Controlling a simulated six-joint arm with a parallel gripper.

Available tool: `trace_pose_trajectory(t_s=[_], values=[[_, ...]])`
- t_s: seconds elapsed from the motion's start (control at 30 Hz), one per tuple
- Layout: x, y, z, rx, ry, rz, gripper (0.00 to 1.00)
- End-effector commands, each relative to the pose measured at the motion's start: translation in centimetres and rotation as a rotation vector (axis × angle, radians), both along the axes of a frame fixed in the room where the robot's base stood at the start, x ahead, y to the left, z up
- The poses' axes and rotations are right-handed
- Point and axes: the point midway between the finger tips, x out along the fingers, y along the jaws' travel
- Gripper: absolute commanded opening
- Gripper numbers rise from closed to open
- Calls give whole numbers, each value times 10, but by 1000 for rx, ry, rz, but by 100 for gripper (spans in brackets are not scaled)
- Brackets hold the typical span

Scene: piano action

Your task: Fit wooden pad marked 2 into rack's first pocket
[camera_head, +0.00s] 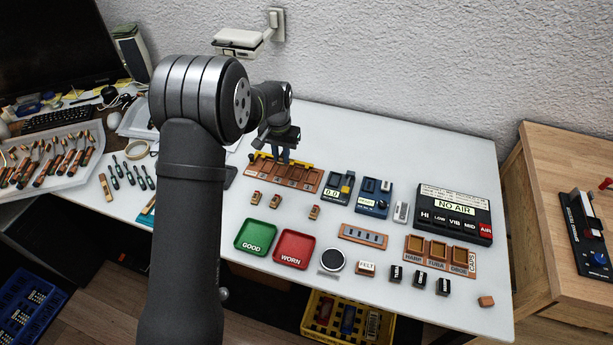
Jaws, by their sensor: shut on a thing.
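The orange-brown rack (311,183) lies at the back left of the white table, with a row of pockets and a yellow strip along its back edge. My gripper (283,159) points down over the left-middle part of the rack. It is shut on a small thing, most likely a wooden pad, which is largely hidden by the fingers. I cannot read its mark or tell whether it touches a pocket. Three small wooden pads stand in front of the rack: a left one (255,198), a middle one (275,201) and a right one (314,212). Their marks are too small to read.
A green GOOD tray (256,237) and a red WORN tray (294,249) lie in front. Blue-black devices (340,188) stand right of the rack, with a NO AIR box (455,212) farther right. A slotted brown strip (363,236) lies mid-table. The back right tabletop is clear.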

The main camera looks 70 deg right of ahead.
Motion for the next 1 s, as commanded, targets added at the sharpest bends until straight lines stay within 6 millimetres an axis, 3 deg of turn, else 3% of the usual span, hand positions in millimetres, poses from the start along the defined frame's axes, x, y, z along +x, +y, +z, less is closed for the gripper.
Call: trace_pose_trajectory(t_s=[0.03, 0.1, 0.3, 0.57, 1.0], values=[[19, -8, -4, -1, 0, 2, 0], [38, -15, -7, 0, 0, -2, 0], [68, -24, -12, -1, 0, -12, 0], [70, -25, -20, 1, 0, -14, 0], [70, -25, -57, 0, 0, -13, 0]])
